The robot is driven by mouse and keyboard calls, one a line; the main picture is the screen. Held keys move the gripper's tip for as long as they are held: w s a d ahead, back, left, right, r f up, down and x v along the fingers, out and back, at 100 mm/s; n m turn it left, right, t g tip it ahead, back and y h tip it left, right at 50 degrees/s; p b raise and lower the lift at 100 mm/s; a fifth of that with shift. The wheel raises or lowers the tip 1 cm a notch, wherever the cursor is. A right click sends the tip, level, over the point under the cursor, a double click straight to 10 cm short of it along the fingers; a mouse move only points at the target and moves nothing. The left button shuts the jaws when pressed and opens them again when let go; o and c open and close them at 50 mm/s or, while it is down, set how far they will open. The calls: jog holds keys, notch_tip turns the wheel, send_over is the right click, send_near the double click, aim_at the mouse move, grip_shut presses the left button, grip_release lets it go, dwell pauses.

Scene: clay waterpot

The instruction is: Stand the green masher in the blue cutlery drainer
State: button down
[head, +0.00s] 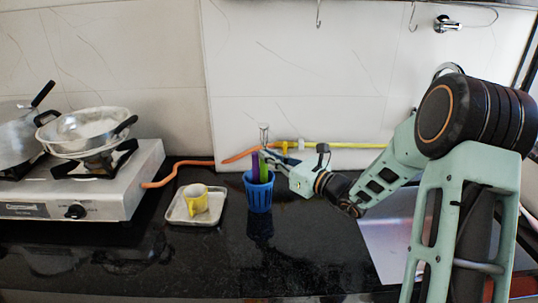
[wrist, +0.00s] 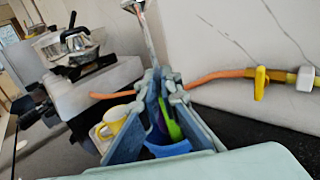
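The blue cutlery drainer (head: 259,197) stands on the black counter, holding something purple (head: 255,167). The green masher (head: 264,168) is upright, its green lower part at the drainer's mouth and its metal end above. In the wrist view, its metal part (wrist: 147,35) runs down to my fingertips, and green (wrist: 171,122) shows between my fingers over the drainer (wrist: 168,150). My gripper (head: 272,157) reaches in from the right above the drainer. In the wrist view, my fingers (wrist: 161,76) converge closely around the masher. The exact contact and the masher's lower end are hidden.
Left of the drainer, a yellow cup (head: 195,199) sits on a small tray (head: 178,212). A gas stove (head: 110,190) with pans is further left. An orange hose (head: 185,164) and a yellow pipe with a valve (head: 340,145) run along the wall. The front counter is clear.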

jog(key=shift+s+f, duration=0.2)
jog(key=shift+f, duration=0.75)
jog(key=c, duration=2.1)
grip_release()
jog(key=shift+d, duration=0.1)
jog(key=v, duration=0.4)
jog(key=r+v, duration=0.1)
jog(key=v, duration=0.6)
jog(key=shift+s+d+r, duration=0.15)
jog(key=shift+d+r, duration=0.1)
jog(key=shift+d, duration=0.05)
jog(key=shift+a, duration=0.1)
